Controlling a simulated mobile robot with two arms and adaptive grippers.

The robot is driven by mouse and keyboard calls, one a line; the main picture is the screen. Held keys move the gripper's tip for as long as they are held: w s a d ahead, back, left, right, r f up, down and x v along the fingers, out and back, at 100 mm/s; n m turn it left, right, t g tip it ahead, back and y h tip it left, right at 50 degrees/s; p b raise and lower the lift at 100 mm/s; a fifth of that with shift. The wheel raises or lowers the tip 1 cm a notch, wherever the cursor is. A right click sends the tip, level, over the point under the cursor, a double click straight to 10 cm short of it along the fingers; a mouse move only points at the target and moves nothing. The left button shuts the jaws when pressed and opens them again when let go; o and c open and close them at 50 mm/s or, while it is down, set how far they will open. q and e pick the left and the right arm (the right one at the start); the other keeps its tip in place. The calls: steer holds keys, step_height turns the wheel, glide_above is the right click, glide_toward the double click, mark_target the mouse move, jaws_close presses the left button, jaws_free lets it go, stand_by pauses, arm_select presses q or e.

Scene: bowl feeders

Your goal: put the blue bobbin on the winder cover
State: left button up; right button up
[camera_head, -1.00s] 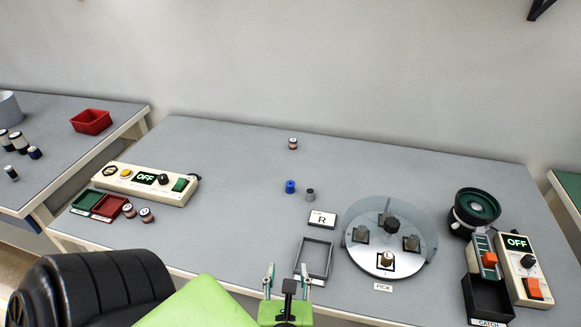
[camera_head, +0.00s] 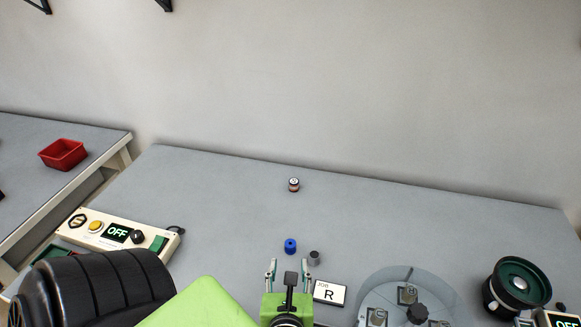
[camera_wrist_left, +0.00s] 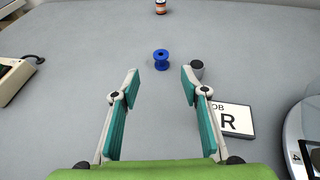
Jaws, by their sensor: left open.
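The blue bobbin (camera_head: 290,246) stands upright on the grey table; it also shows in the left wrist view (camera_wrist_left: 161,60). My left gripper (camera_head: 290,263) is open and empty, its fingers pointing at the bobbin. In the left wrist view the gripper (camera_wrist_left: 161,82) has the bobbin centred just beyond its fingertips, not between them. I cannot tell which thing is the winder cover; a clear cover (camera_head: 370,285) sits over a round turntable at the lower right. My right gripper is not in view.
A grey bobbin (camera_head: 314,257) stands close right of the blue one, by the right finger in the wrist view. A sign marked R (camera_head: 330,292) lies right of the gripper. A brown-and-white spool (camera_head: 294,185) stands behind. A control box (camera_head: 118,238) is at left, a green bowl (camera_head: 517,283) at right.

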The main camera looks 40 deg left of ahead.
mark_target(290, 245)
arm_select(q)
steer(key=x, duration=0.6)
steer(key=shift+f, duration=0.1)
steer(key=shift+w+a+f+p, duration=0.1)
steer(key=shift+w+a+p, duration=0.2)
steer(key=shift+a, duration=0.05)
steer(key=x, duration=0.4)
steer(key=shift+w+f, duration=0.25)
steer(key=shift+f, duration=0.05)
steer(key=shift+s, duration=0.1)
steer(key=shift+c, duration=0.4)
steer(key=c, duration=1)
steer(key=shift+r, duration=0.1)
